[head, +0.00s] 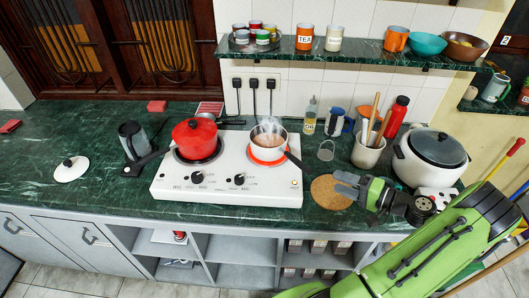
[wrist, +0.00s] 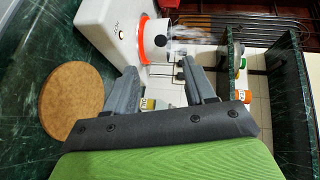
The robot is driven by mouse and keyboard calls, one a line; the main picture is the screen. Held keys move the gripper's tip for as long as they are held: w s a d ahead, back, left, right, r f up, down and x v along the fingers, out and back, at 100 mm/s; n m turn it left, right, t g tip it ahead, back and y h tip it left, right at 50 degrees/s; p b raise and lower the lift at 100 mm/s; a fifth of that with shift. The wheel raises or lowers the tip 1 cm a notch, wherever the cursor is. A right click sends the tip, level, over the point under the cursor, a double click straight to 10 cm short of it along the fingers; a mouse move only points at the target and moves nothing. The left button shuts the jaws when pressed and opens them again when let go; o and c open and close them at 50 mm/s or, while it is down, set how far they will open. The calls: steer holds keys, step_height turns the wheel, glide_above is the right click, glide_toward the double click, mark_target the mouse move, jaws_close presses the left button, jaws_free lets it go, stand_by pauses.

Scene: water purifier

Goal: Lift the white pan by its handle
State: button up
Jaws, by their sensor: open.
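The white pan (head: 267,141) stands on the right burner of the white stove, with brown contents and steam rising. Its dark handle (head: 293,159) points toward the front right. In the wrist view the white pan (wrist: 150,27) is at the top, with the round end of the handle (wrist: 160,41) facing the camera. My gripper (head: 344,184) is open and empty, to the right of the pan, over the cork mat area. In the wrist view my gripper (wrist: 158,66) has its fingers spread, with the handle end beyond and between them in the picture, apart from both.
A red pot (head: 194,138) sits on the left burner of the stove (head: 226,180). A cork mat (head: 330,193) lies right of the stove. A utensil crock (head: 367,152), bottles and a rice cooker (head: 431,157) stand behind and right. A shelf (head: 350,58) hangs above the counter.

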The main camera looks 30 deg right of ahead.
mark_target(295, 164)
steer(key=x, duration=1.4)
steer(key=shift+w+r+p, duration=0.1)
steer(key=shift+w+p, duration=0.1)
steer(key=shift+p, duration=0.1)
jaws_close()
steer(key=shift+r, duration=0.1)
